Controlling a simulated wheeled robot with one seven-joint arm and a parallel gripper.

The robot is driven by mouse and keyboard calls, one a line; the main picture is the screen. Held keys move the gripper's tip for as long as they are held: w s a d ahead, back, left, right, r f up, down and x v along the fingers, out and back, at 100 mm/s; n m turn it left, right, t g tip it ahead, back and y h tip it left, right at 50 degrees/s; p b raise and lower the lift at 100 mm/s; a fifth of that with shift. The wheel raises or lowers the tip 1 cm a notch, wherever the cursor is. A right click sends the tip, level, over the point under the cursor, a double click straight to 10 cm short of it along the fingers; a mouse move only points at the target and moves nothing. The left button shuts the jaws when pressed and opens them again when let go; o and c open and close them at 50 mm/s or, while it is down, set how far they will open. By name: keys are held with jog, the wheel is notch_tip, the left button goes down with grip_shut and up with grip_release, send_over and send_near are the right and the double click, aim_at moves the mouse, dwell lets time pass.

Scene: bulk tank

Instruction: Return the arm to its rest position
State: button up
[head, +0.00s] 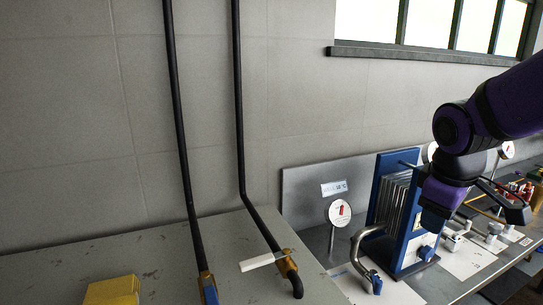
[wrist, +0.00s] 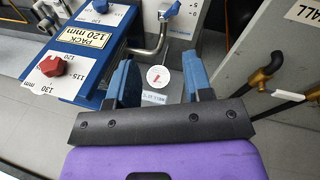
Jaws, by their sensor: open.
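My purple and black arm (head: 500,110) reaches in from the right edge of the head view. Its wrist hangs in front of and above the blue-framed plate unit. My gripper (wrist: 161,80) shows in the wrist view with its two blue fingers apart and nothing held between them. A round white gauge with a red pointer (wrist: 158,76) shows in the gap between the fingers, beyond them. The fingertips are hard to make out in the head view.
The blue plate unit (head: 386,190) stands on the right bench beside a gauge (head: 340,212). A yellow block (head: 112,291) sits on the grey top. A red knob (wrist: 52,66) shows left of the fingers.

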jog(key=s+r+m+t+y, duration=0.1)
jog(key=s+r+m+t, duration=0.1)
jog(key=s+r+m, duration=0.5)
jog(key=shift+s+d+y, duration=0.15)
jog(key=shift+s+y, duration=0.15)
jog(key=shift+s, duration=2.35)
